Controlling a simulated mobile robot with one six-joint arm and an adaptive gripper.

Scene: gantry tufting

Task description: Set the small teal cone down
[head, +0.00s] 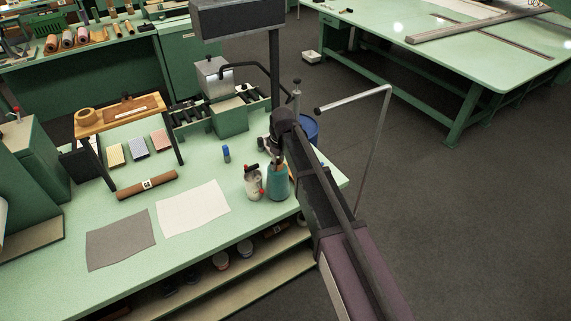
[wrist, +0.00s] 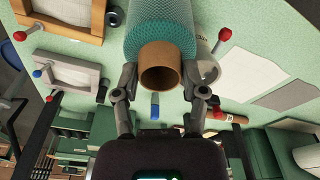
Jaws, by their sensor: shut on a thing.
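The small teal cone (head: 277,184) is near the right end of the green bench in the head view, under the end of my arm. In the wrist view the teal cone (wrist: 163,30) shows its mesh-like teal winding and the open end of its brown core. My gripper (wrist: 160,78) is shut on it, with one finger on each side near the brown core. In the head view my gripper (head: 277,157) is small and dark above the cone. I cannot tell whether the cone's lower end touches the bench.
A white cup (head: 254,184) with a red-tipped tool stands close to the cone's left. A small blue-topped item (head: 226,154) is farther back. A white sheet (head: 193,208), a grey sheet (head: 120,240) and a brown roll (head: 147,185) lie to the left. A bent metal rod (head: 382,125) rises at right.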

